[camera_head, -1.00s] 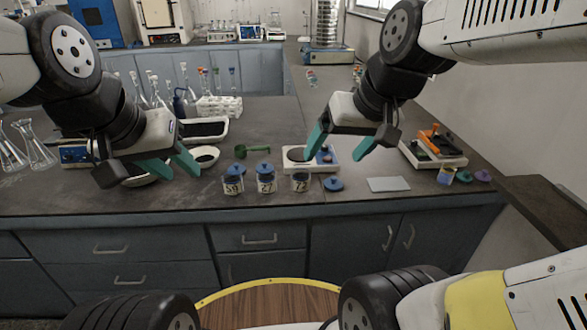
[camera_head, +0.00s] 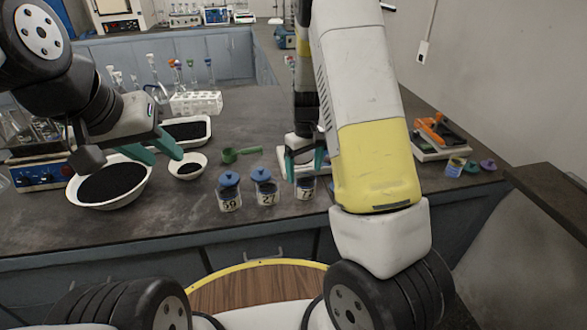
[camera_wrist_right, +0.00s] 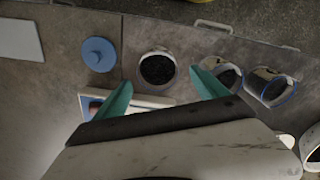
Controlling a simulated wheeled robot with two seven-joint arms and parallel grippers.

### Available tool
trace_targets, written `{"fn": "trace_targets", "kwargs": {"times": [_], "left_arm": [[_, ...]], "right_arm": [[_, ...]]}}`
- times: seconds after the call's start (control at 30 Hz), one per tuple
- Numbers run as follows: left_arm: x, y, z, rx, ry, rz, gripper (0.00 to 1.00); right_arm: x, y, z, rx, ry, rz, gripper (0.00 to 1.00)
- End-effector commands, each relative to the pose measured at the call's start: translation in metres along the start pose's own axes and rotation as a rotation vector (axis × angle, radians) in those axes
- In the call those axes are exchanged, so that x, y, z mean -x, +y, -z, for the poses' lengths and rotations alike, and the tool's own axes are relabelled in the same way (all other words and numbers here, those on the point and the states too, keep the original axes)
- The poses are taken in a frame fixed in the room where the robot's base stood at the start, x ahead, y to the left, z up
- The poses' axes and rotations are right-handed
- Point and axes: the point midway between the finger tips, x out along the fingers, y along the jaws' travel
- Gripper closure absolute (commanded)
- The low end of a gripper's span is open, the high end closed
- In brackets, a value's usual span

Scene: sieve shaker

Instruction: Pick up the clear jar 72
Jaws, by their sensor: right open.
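Clear jar 72 (camera_head: 307,193) stands upright and lidless on the bench at the right end of a row of jars. In the right wrist view its round mouth with dark grains (camera_wrist_right: 157,69) lies between the fingertips. My right gripper (camera_head: 305,164) is open and points down over the jar; its teal fingers (camera_wrist_right: 161,80) show on either side of the mouth, with nothing held. The forearm hides the area right of the jar. My left gripper (camera_head: 160,151) is open and empty above the bench, by the large white bowl.
Blue-lidded jars 59 (camera_head: 229,192) and 27 (camera_head: 265,188) stand close left of jar 72. A loose blue lid (camera_wrist_right: 99,54) and a flat pale plate (camera_wrist_right: 20,39) lie on its other side. A large bowl of dark grains (camera_head: 112,183) and a small bowl (camera_head: 188,167) sit left.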

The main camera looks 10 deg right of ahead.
Motion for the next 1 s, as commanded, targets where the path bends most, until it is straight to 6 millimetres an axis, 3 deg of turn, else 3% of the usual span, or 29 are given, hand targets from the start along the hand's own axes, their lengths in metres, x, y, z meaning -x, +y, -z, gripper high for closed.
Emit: {"fn": "trace_targets", "kwargs": {"times": [0.6, 0.87, 0.9, 1.0], "left_arm": [[0.0, 0.0, 0.0, 0.0, 0.0, 0.0, 0.64], [0.0, 0.0, 0.0, 0.0, 0.0, 0.0, 0.64], [0.0, 0.0, 0.0, 0.0, 0.0, 0.0, 0.64], [0.0, 0.0, 0.0, 0.0, 0.0, 0.0, 0.64]], "right_arm": [[-0.075, 0.004, -0.004, 0.0, -0.003, -0.001, 0.17], [-0.078, 0.004, -0.003, 0.001, -0.001, -0.001, 0.17], [-0.078, 0.004, -0.003, 0.001, -0.001, -0.001, 0.19], [-0.078, 0.004, -0.003, 0.001, -0.001, -0.001, 0.39]]}}
